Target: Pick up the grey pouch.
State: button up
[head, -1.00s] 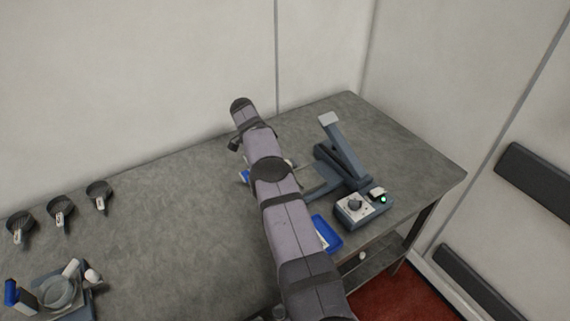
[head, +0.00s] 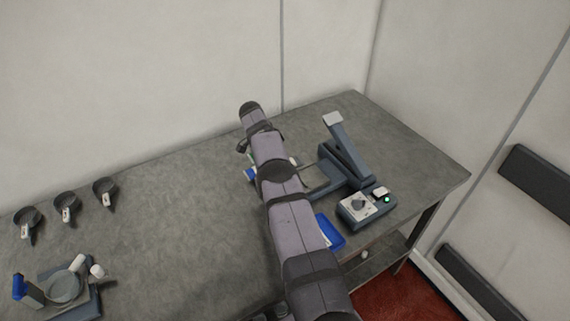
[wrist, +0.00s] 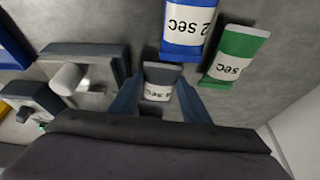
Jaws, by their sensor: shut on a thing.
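The grey pouch (wrist: 158,82) shows in the wrist view, with a white label reading "sec", between the two blue-grey fingers of my gripper (wrist: 160,98). The fingers are shut on it. Whether it is clear of the table I cannot tell. In the head view my own arm hides the grey pouch and the gripper.
A blue pouch (wrist: 188,25) and a green pouch (wrist: 236,55) lie close by on the grey table (head: 180,200). The sealer (head: 345,160) with its control box (head: 366,208) stands to the right. A blue tray (head: 330,232) is near the front edge. Scoops (head: 66,207) lie left.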

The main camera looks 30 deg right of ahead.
notch_tip(320, 180, up, 9)
jog(key=shift+f, duration=0.2)
jog(key=shift+r+p, duration=0.65)
jog(key=shift+p, duration=0.25)
jog(key=shift+d, duration=0.1)
jog(key=s+d+p, duration=0.1)
jog(key=s+p, duration=0.1)
jog(key=s, duration=0.3)
jog(key=s+d+r+n+p, duration=0.1)
jog(key=s+d+p, duration=0.1)
jog(key=s, duration=0.4)
jog(key=shift+d+r, duration=0.15)
jog(key=shift+r, duration=0.1)
jog(key=shift+f, duration=0.2)
